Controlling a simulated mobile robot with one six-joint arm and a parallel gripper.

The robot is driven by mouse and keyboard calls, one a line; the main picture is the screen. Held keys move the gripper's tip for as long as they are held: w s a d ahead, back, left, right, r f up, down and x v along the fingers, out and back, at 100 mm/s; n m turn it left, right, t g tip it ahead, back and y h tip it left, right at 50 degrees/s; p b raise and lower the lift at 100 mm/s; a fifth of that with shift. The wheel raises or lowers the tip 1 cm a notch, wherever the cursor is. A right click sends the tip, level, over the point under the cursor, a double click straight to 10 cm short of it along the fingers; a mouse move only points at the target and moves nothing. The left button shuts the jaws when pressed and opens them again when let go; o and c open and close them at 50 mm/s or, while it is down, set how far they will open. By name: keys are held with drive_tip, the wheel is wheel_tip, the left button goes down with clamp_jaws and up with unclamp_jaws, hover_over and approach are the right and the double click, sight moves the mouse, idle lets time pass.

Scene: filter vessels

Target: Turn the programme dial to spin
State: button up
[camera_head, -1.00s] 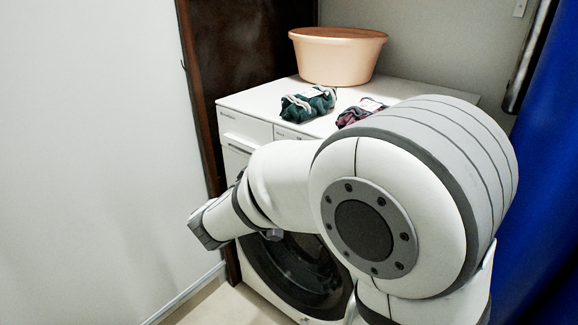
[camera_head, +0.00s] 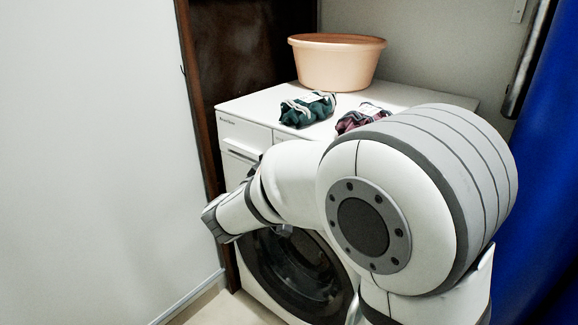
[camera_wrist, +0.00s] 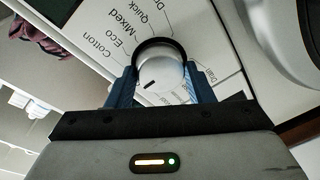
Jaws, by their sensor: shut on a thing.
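The programme dial (camera_wrist: 165,71) is a silver-white round knob with a black ring, on the white panel of the washing machine (camera_head: 240,133). A dark pointer mark on its face points to the lower left in the wrist view. My gripper (camera_wrist: 160,78) is shut on the dial, with one blue finger on each side of it. Printed labels around the dial read Cotton, Eco, Mixed, Quick and Drain; another is cut off at the top edge. I cannot read a spin label.
On the machine's top are a peach basin (camera_head: 336,64), a green cloth bundle (camera_head: 306,109) and a maroon bundle (camera_head: 360,117). The dark glass door (camera_head: 295,275) is below. A white wall (camera_head: 95,150) stands left and a blue curtain (camera_head: 545,190) right.

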drive_tip(key=shift+c, duration=0.8)
drive_tip(key=shift+n, duration=0.3)
drive_tip(key=shift+w+a+n+g+h+p, duration=0.1)
drive_tip(key=shift+n+g+h+p, duration=0.35)
drive_tip(key=shift+n+p, duration=3.05)
drive_tip(key=shift+a+n+g+h+p, duration=0.15)
drive_tip(key=shift+n+g+p, duration=0.4)
drive_tip(key=shift+n+p, duration=2.95)
drive_tip(key=shift+w+d+n+g+h+p, duration=0.1)
drive_tip(key=shift+n+g+h+p, duration=0.35)
drive_tip(key=shift+n+p, duration=3.05)
drive_tip(key=o, duration=1)
drive_tip(key=shift+c, duration=0.2)
